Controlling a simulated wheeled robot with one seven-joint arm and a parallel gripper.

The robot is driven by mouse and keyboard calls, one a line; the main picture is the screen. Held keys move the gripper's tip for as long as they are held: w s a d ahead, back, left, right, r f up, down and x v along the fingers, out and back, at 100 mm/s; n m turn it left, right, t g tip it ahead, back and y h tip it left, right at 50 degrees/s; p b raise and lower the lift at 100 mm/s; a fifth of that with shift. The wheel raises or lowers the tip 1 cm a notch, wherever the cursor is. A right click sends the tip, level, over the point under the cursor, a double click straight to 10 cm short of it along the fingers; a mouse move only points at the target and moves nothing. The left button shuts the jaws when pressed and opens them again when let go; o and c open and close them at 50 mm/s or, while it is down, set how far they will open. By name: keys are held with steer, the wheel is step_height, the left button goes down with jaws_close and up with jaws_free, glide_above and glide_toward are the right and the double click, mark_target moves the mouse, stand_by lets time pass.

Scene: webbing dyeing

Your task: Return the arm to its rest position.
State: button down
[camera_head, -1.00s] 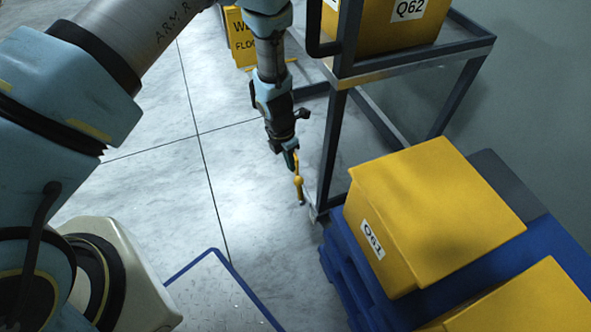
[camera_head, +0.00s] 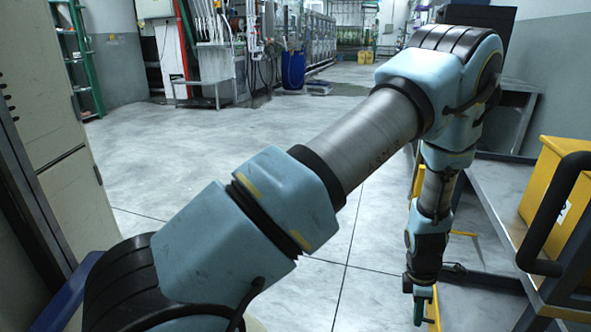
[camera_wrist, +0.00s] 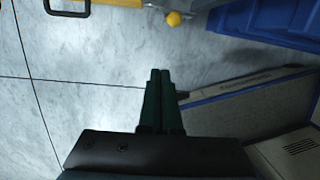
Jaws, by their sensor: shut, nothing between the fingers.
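My gripper (camera_head: 420,308) hangs at the lower right of the head view, pointing down over the floor beside a metal cart. In the wrist view its two dark green fingers (camera_wrist: 158,80) lie together with nothing between them. My arm reaches across the head view from the lower left, rises to an elbow at the upper right, then drops to the gripper. The gripper's tips are small in the head view, close to a yellow part that I cannot identify.
The metal cart (camera_head: 492,190) with a yellow bin (camera_head: 548,180) stands close on the right. A blue pallet (camera_wrist: 275,22) and a yellow knob (camera_wrist: 173,18) are near the gripper. A grey cabinet (camera_head: 60,130) stands at left. Open floor (camera_head: 240,145) lies between.

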steer(key=w+a+r+m+t, duration=0.1)
steer(key=w+a+r+m, duration=0.45)
steer(key=a+r, duration=0.65)
steer(key=w+a+r+m+t, duration=0.1)
steer(key=w+a+r+m, duration=0.4)
steer(key=a+r, duration=0.65)
steer(key=s+a+r+m, duration=0.2)
steer(key=a, duration=0.6)
steer(key=s+a+r+m, duration=0.2)
steer(key=a+m, duration=0.1)
steer(key=a, duration=0.4)
step_height(320, 180, up, 19)
steer(key=y+p, duration=0.1)
steer(key=p, duration=1.7)
steer(key=shift+a+f+t, duration=0.2)
steer(key=shift+a+t, duration=0.15)
steer(key=shift+t, duration=0.05)
